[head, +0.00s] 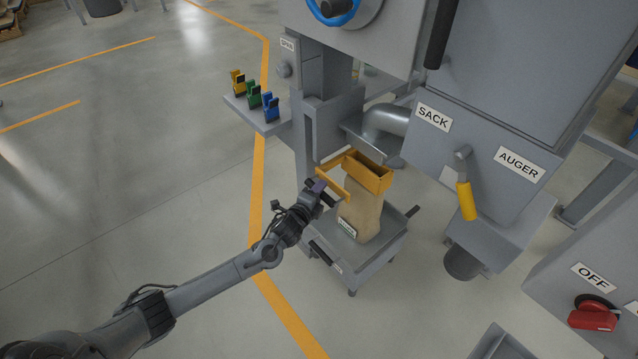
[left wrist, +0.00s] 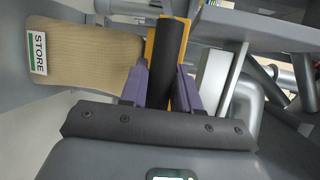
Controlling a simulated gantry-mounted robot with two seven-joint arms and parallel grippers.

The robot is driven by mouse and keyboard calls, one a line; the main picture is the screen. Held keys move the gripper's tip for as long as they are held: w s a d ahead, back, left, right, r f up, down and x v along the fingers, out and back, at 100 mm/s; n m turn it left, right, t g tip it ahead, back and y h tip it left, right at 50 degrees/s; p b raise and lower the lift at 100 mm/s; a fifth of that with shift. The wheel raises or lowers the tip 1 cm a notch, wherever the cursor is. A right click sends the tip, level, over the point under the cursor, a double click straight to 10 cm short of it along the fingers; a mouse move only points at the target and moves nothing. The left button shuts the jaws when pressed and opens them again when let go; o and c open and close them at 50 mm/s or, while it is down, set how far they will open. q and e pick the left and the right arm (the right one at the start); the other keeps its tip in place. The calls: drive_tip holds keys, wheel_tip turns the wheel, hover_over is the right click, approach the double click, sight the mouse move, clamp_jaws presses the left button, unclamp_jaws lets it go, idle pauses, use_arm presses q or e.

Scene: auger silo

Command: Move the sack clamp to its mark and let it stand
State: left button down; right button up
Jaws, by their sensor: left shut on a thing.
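The sack clamp (head: 372,176) is an orange frame around the top of a tan paper sack (head: 361,212), with an orange bar reaching left towards my gripper. My left gripper (head: 319,190) is at the end of that bar. In the left wrist view its purple fingers (left wrist: 162,88) are shut on a black round grip (left wrist: 170,50), with orange of the clamp (left wrist: 150,45) showing behind it. The sack, with a STORE label (left wrist: 38,52), stands upright on a grey trolley (head: 380,254). I cannot make out the clamp's mark. My right gripper is not in view.
A grey machine with SACK (head: 433,117) and AUGER (head: 519,164) labels, a yellow-handled lever (head: 466,198) and a pipe (head: 387,119) stands close behind. A shelf (head: 262,118) holds yellow, green and blue clips. A red OFF switch (head: 594,315) is at lower right. The left floor is clear.

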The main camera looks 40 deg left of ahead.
use_arm(q)
drive_tip(key=shift+s+f, duration=0.1)
drive_tip(key=shift+f, duration=0.4)
drive_tip(key=c, duration=0.9)
unclamp_jaws()
drive_tip(key=shift+r, duration=0.1)
drive_tip(key=shift+r, duration=0.1)
drive_tip(key=shift+s+r, duration=0.1)
drive_tip(key=shift+s, duration=0.05)
drive_tip(key=p+v, duration=0.4)
drive_tip(key=v, duration=0.6)
drive_tip(key=shift+s+p, duration=0.2)
drive_tip(key=shift+p, duration=0.2)
drive_tip(key=shift+d, duration=0.1)
